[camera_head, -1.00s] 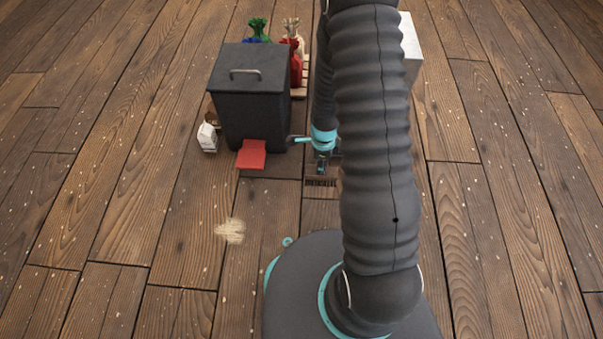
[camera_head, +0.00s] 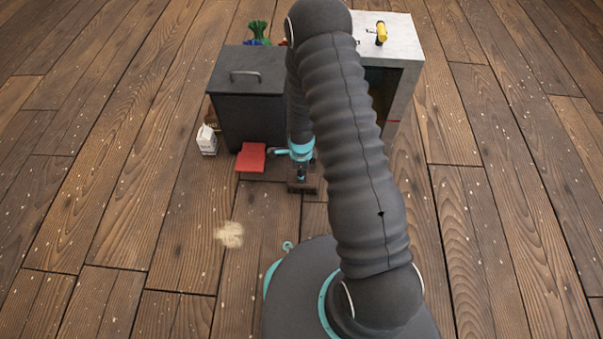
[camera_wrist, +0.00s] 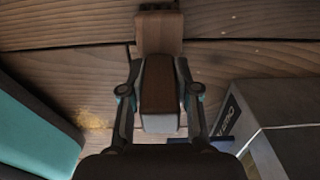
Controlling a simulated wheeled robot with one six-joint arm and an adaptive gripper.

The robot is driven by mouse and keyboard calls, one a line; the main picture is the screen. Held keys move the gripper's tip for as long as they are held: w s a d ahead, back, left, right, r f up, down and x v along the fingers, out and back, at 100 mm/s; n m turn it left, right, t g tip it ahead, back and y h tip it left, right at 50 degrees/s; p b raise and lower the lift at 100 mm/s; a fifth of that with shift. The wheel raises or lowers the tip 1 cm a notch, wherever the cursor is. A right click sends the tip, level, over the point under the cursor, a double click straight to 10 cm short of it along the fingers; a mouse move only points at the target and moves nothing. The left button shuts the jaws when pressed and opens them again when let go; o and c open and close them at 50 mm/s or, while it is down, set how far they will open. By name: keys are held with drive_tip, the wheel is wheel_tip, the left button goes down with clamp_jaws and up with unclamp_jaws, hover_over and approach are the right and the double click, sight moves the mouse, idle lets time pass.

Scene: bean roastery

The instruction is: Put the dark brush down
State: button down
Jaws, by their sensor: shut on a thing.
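The dark brush (camera_head: 302,188) is a brown block low over the plank floor, just right of the red pan-like piece in the head view. My gripper (camera_head: 301,173) is above it. In the wrist view the brush (camera_wrist: 159,35) runs between the two fingers of my gripper (camera_wrist: 158,92), which are shut on it. Its underside is hidden, and I cannot tell whether it touches the floor.
A dark bin (camera_head: 250,100) stands behind, with the red piece (camera_head: 251,157) at its foot and a white carton (camera_head: 206,141) to its left. A pale pile (camera_head: 229,234) lies on the floor. A light cabinet (camera_head: 400,45) stands back right. The left floor is mostly clear.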

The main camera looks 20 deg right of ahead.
drive_tip(key=shift+f, duration=0.2)
drive_tip(key=c, duration=0.8)
unclamp_jaws()
drive_tip(key=shift+r, duration=0.1)
drive_tip(key=shift+c, duration=0.2)
